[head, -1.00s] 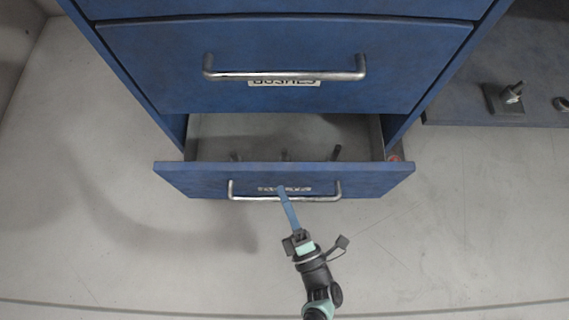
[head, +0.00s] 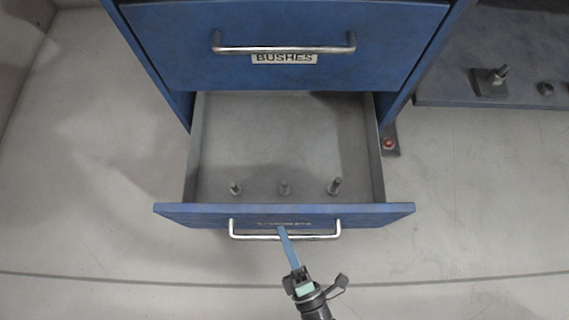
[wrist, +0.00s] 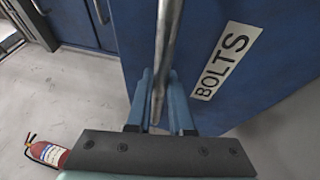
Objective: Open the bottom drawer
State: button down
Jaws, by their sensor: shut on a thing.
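The bottom drawer (head: 284,215) of the blue cabinet is pulled well out, and its grey inside shows. Its bar handle (head: 255,236) runs across the front. My gripper (head: 283,236) is shut on the middle of that handle. In the wrist view the handle (wrist: 164,60) passes between the blue fingers of my gripper (wrist: 158,98). The drawer's label (wrist: 222,62) reads BOLTS there. Several bolts (head: 284,188) stand upright inside the drawer, near its front.
The drawer above (head: 284,70), labelled BUSHES, is shut. A dark platform with bolts (head: 490,95) is at the right. A small red item (head: 389,143) sits beside the cabinet. A red fire extinguisher (wrist: 48,152) lies in the wrist view's lower left. The floor in front is clear.

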jog(key=shift+s, duration=0.5)
jog(key=c, duration=0.8)
grip_release()
jog(key=shift+s, duration=0.1)
jog(key=b+v, duration=0.2)
jog(key=v, duration=1)
jog(key=shift+s+d+f+b, duration=0.2)
jog(key=shift+s+b, duration=0.1)
jog(key=shift+b, duration=0.1)
jog(key=shift+r, duration=0.1)
